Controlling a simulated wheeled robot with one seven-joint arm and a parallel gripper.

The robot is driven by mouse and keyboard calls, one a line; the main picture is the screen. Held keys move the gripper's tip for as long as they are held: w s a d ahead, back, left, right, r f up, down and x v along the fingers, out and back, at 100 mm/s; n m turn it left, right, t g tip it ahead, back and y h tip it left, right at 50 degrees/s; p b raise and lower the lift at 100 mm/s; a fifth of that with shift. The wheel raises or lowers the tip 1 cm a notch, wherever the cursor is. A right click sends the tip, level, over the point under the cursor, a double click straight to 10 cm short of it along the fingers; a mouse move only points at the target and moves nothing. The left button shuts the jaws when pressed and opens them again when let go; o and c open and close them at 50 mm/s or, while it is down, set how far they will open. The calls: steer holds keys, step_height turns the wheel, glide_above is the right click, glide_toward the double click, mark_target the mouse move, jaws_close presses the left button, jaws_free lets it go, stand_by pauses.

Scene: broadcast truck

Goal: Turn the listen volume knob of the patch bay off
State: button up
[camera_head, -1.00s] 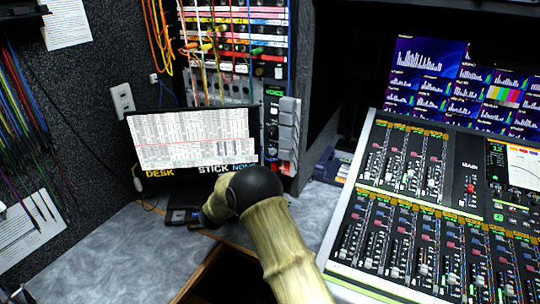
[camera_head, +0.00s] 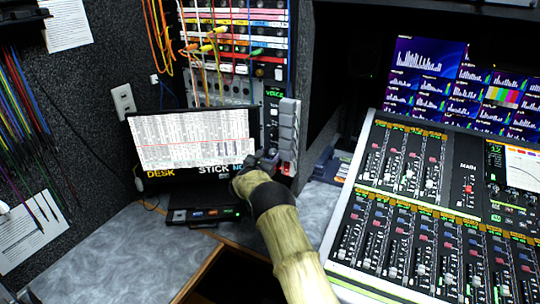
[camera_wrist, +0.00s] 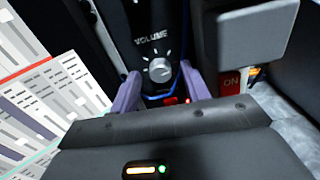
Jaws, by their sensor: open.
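The volume knob (camera_wrist: 160,70) is a small round grey knob on a dark panel, under the word VOLUME with white tick marks around it. My gripper (camera_wrist: 160,80) is open in the wrist view, with one purple-grey finger on each side of the knob. Gaps show between the fingers and the knob, and I cannot tell how deep they reach. The exact pointer setting is too small to read. In the head view, the patch bay (camera_head: 222,90) stands at the back with coloured cables. My gripper (camera_head: 258,160) is at its lower right, hiding the knob there.
A screen (camera_head: 190,138) stands left of my gripper. Grey blocks (camera_head: 288,125) run up the panel's right side, and a red ON button (camera_wrist: 231,82) sits right of the knob. A mixing console (camera_head: 430,215) fills the right. A small black device (camera_head: 203,215) lies on the desk.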

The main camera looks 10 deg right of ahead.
steer(key=shift+w+d, duration=0.15)
steer(key=shift+w, duration=0.05)
steer(key=c, duration=1)
